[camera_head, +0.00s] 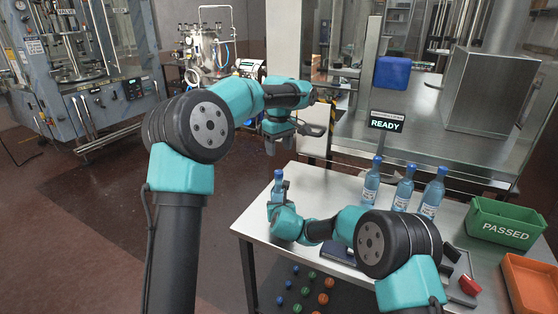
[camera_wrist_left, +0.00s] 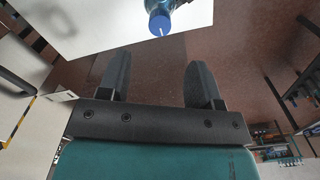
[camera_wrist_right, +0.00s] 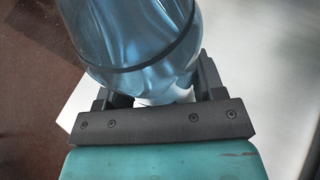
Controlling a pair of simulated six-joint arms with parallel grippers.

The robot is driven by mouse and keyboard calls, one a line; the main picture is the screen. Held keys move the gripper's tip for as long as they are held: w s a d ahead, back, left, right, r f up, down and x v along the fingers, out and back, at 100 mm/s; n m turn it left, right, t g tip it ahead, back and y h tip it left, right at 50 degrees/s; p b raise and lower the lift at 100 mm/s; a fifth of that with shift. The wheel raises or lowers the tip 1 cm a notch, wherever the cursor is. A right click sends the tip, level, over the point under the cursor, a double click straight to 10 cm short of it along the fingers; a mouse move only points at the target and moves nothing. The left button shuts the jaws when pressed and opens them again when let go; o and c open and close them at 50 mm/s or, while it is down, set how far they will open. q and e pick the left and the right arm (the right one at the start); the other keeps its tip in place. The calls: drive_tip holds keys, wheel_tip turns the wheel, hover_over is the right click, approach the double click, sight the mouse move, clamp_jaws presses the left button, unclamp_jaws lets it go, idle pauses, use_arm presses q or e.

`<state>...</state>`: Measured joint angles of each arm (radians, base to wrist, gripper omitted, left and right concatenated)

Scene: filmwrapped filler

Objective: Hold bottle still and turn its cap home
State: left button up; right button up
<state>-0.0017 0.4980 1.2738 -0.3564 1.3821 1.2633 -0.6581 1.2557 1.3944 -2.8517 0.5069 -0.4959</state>
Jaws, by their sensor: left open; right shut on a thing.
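A blue bottle (camera_head: 277,188) with a blue cap (camera_head: 278,173) stands upright near the table's left edge. My right gripper (camera_head: 281,192) is shut on it; in the right wrist view the bottle (camera_wrist_right: 135,40) fills the space between the fingers (camera_wrist_right: 155,92). Its cap is outside that view. My left gripper (camera_head: 284,143) is open and empty, above and behind the bottle, apart from it. In the left wrist view the left fingers (camera_wrist_left: 158,80) are spread, with the blue cap (camera_wrist_left: 160,25) beyond them at the top edge.
Several capped blue bottles, one here (camera_head: 371,182), stand along the table's back. A green PASSED bin (camera_head: 505,222) and an orange bin (camera_head: 530,280) are at the right. Loose caps (camera_head: 308,290) lie on a dark surface below the front edge. A READY sign (camera_head: 386,125) stands behind.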

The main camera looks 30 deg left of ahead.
use_arm(q)
drive_tip(key=shift+r, duration=1.5)
use_arm(e)
drive_tip(key=o, duration=1.1)
drive_tip(key=v, duration=1.2)
drive_tip(key=shift+r, duration=0.1)
